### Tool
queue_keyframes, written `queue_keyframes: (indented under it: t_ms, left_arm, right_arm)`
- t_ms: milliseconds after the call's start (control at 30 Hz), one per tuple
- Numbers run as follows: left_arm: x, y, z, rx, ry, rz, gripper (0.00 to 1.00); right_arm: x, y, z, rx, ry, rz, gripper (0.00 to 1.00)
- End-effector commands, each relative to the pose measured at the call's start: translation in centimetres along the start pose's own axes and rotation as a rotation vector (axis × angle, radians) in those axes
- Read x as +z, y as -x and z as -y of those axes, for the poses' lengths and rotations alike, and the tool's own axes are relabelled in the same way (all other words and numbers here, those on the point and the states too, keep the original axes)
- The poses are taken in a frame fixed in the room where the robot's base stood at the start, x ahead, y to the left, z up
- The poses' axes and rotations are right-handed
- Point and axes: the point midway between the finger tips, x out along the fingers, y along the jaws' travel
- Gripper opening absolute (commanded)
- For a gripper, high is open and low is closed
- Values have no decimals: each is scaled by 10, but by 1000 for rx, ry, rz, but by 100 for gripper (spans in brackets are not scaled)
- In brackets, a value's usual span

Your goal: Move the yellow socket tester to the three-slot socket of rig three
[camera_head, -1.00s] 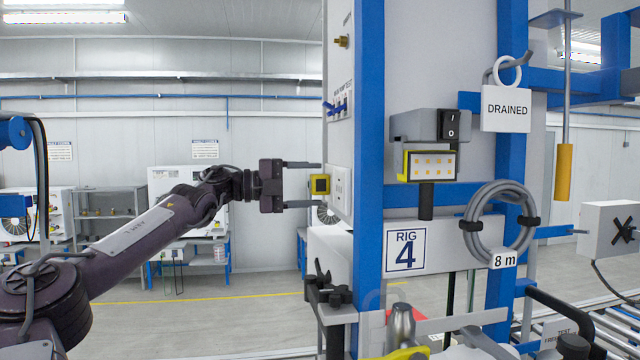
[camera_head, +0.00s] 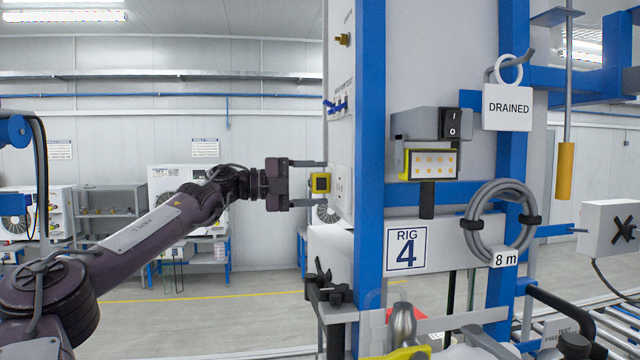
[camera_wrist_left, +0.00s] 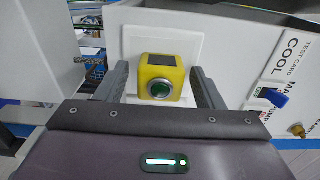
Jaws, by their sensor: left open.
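The yellow socket tester (camera_head: 320,183) sits against a white socket plate (camera_head: 341,190) on the side panel of the rig marked 4. In the left wrist view the tester (camera_wrist_left: 162,80) shows a dark top window and a round green-lit button facing me. My left gripper (camera_head: 318,183) is open, with one finger on each side of the tester; a gap shows between fingers and tester in the left wrist view (camera_wrist_left: 163,88). The tester hides part of the plate behind it. My right gripper is not in view. No rig three label is visible.
A blue post (camera_head: 370,150) stands right of the socket panel. A yellow-edged lamp (camera_head: 432,164), a grey cable coil (camera_head: 499,222) and a DRAINED tag (camera_head: 507,108) are on the rig. Black clamp knobs (camera_head: 328,285) stick out below the panel. Open floor lies behind my left arm.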

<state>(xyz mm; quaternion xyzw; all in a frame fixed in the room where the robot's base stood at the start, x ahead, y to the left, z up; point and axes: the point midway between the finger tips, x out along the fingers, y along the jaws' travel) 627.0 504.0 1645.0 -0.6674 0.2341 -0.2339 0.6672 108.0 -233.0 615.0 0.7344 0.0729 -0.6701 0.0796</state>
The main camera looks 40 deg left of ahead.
Motion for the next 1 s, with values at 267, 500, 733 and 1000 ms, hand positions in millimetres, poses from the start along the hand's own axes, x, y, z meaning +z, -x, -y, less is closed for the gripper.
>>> queue_keyframes:
  t_ms: [267, 500, 733, 1000]
  left_arm:
    - [0, 0, 0, 0, 0, 0, 62]
    - [0, 0, 0, 0, 0, 0, 33]
    - [0, 0, 0, 0, 0, 0, 3]
    - [0, 7, 1, -1, -1, 1, 3]
  right_arm:
    - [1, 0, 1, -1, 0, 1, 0]
    - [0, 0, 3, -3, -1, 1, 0]
    - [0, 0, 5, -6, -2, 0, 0]
    - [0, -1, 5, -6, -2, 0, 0]
